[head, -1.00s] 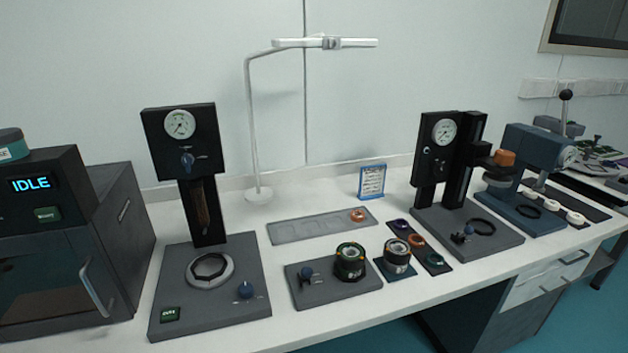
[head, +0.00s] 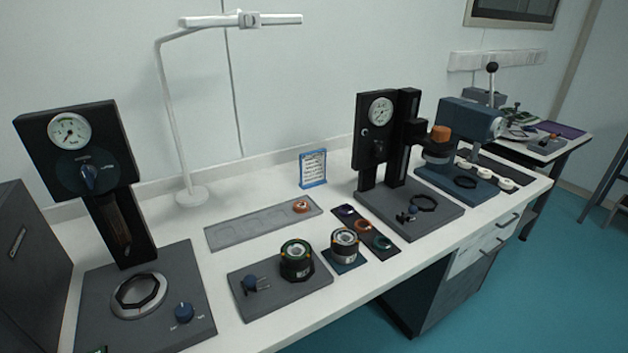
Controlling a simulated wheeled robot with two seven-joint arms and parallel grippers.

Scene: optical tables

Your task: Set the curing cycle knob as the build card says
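The build card (head: 313,168), a small white card with lines of text in a blue frame, stands upright at the back of the bench; its text is too small to read. I cannot tell which knob is the curing cycle knob. Neither of my grippers is in view.
A grey tray (head: 262,224) holds an orange ring. A second gauge stand (head: 432,217) and a blue press (head: 466,150) are to the right. Teal floor is open at lower right.

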